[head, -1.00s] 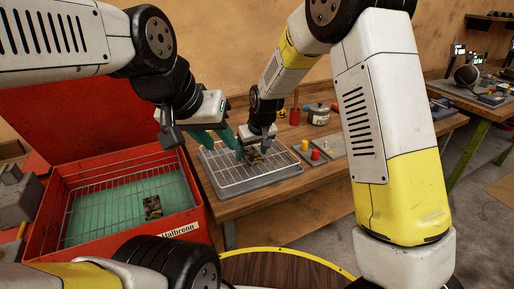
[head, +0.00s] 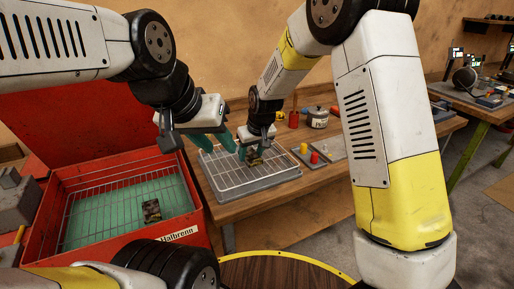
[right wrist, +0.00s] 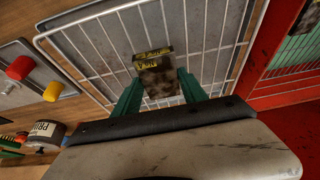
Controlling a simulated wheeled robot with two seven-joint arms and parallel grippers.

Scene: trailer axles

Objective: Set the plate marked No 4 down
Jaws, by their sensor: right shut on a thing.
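A small dark, mottled plate (right wrist: 155,74) with yellow lettering on its top edge is between the green fingers of my right gripper (right wrist: 158,90), which is shut on it. A similar plate (head: 151,211) lies in the red box.
The open red box (head: 196,215) with a wire grid and green bottom stands left of the wooden bench. Right of the rack are a grey block with red and yellow pegs (head: 315,158) and a labelled pot (head: 317,118). Much of the rack is bare.

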